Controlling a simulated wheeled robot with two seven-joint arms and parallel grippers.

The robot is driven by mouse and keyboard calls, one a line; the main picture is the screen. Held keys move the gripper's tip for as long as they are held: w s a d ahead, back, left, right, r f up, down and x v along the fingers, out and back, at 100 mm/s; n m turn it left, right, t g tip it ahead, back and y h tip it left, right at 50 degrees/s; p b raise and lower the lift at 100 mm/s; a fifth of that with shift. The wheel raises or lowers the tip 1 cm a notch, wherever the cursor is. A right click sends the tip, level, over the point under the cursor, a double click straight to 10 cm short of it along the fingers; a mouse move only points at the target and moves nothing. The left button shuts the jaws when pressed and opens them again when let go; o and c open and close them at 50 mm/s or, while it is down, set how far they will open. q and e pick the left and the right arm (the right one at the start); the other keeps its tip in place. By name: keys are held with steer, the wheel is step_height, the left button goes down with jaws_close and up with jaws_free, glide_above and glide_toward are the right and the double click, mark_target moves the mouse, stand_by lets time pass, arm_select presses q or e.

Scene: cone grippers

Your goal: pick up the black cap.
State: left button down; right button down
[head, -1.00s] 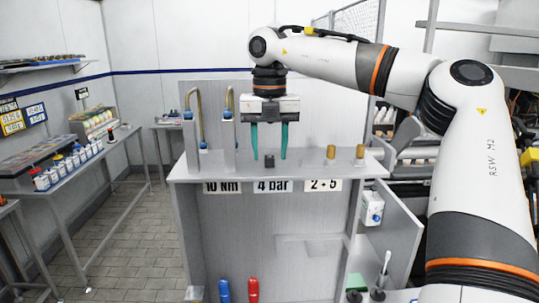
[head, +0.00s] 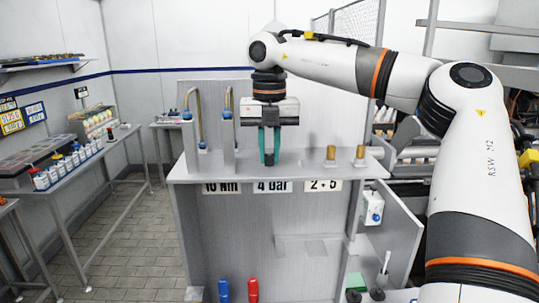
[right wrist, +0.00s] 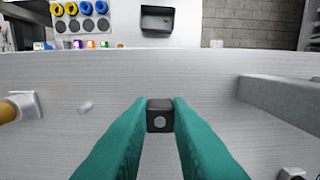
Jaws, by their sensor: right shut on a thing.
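The black cap (head: 269,159) is a small dark block on the grey cabinet top (head: 310,172), near its front edge. In the right wrist view the cap (right wrist: 160,116) shows a light round spot on its face. My right gripper (head: 270,160) points down with its green fingers closed on the cap from both sides. In the right wrist view both fingertips (right wrist: 159,104) touch the cap's sides. I cannot tell any gap between the cap and the cabinet top. My left gripper is not in view.
Two posts with curved brass pipes (head: 229,118) stand to the left. A blue bottle (head: 224,290) and a red bottle (head: 253,290) stand low in the cabinet front.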

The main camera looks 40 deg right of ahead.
steer(key=shift+r, duration=0.4)
step_height(320, 180, up, 8)
steer(key=b, duration=0.2)
step_height(320, 180, up, 6)
steer(key=p, duration=0.3)
glide_above(269, 156)
steer(key=shift+f, duration=0.1)
stand_by(0.4)
stand_by(0.6)
